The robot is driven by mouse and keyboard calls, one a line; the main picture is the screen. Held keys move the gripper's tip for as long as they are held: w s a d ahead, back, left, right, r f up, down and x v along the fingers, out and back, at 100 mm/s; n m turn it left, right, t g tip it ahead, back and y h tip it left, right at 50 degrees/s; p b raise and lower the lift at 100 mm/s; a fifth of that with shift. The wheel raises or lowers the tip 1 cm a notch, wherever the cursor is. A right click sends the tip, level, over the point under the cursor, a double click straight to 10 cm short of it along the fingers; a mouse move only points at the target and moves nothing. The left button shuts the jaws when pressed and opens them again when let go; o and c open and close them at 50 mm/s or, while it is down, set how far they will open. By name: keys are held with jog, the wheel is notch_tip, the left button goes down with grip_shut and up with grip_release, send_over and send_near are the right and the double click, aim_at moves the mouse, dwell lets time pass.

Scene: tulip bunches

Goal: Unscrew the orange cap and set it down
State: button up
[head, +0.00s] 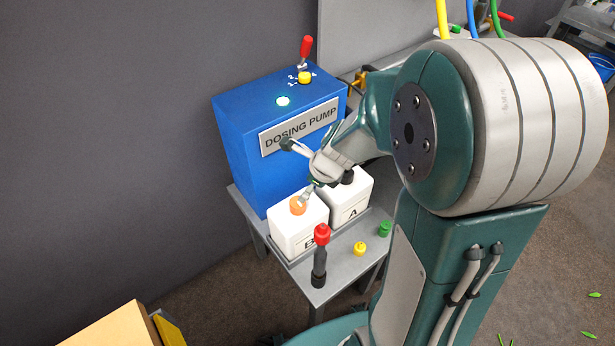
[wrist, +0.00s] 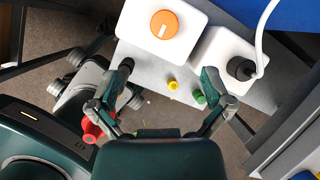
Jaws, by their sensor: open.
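The orange cap (head: 298,205) sits on the white bottle marked B (head: 289,231), at the front of the blue pump. In the wrist view the orange cap (wrist: 164,25) shows from above with a pale line on it, on the white bottle (wrist: 187,50). My gripper (head: 312,186) is above the bottles, with a fingertip close to the cap in the head view; I cannot tell whether they touch. In the wrist view my gripper (wrist: 165,78) has its fingers spread wide with nothing between them, and the cap lies beyond the fingertips.
Bottle A (head: 349,203) stands beside bottle B, with a black cap (wrist: 241,68) and white hose. The blue dosing pump (head: 240,150) stands behind. A yellow cap (head: 360,248), a green cap (head: 384,229) and a red-topped black post (head: 320,262) occupy the grey table's front.

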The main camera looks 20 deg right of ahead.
aim_at(298, 202)
jog(key=w+f+m, duration=0.1)
jog(key=f, duration=0.2)
jog(key=w+a+f+m, duration=0.1)
jog(key=f, duration=0.3)
jog(key=w+a+f+m, duration=0.1)
jog(key=w+f, duration=0.1)
jog(key=f, duration=0.2)
jog(key=shift+f, duration=0.25)
jog(key=shift+w+d+f, duration=0.15)
jog(key=shift+w+f, duration=0.1)
jog(key=shift+f, duration=0.4)
jog(key=shift+a, duration=0.2)
jog(key=c, duration=1.2)
